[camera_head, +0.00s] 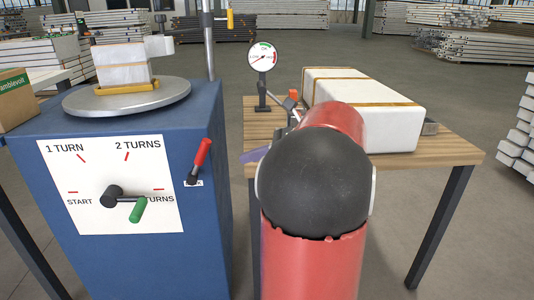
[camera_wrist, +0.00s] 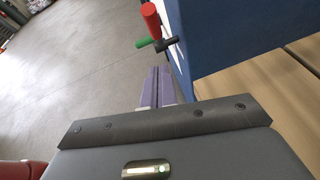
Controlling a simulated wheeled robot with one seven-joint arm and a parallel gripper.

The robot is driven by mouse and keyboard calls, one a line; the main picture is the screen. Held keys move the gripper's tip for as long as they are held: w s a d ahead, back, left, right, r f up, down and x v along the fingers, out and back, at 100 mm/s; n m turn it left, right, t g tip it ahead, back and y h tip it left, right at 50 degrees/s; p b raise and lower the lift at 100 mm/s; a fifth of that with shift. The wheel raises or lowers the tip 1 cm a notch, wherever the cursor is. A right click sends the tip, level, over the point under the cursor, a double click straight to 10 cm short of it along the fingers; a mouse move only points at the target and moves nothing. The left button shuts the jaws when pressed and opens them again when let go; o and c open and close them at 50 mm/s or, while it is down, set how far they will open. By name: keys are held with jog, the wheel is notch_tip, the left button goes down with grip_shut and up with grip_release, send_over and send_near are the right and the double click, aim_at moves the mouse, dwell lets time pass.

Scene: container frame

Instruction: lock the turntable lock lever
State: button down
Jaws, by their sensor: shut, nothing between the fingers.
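The lock lever (camera_head: 200,160) has a red grip and a dark pivot on the front of the blue cabinet (camera_head: 205,250), right of the dial plate. Its grip points up and leans slightly right. In the wrist view the red grip (camera_wrist: 151,20) is at the top, beyond the fingertips and apart from them. My gripper (camera_wrist: 158,72) has its two purple fingers together and empty. In the head view my arm hides most of it; a purple part (camera_head: 254,156) shows right of the lever. The turntable (camera_head: 128,97) is a grey disc on the cabinet, carrying a wrapped white block (camera_head: 122,68).
A green-handled crank (camera_head: 138,209) sits on the dial plate (camera_head: 90,217), left of the lever. Right of the cabinet a wooden table (camera_head: 455,150) holds a long white package (camera_head: 385,120) and a gauge (camera_head: 263,58). A narrow gap separates cabinet and table.

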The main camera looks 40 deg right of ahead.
aim_at(200, 160)
jog(key=w+a, duration=0.5)
jog(key=shift+r+b, duration=0.25)
jog(key=shift+b, duration=0.05)
jog(key=shift+r, duration=0.1)
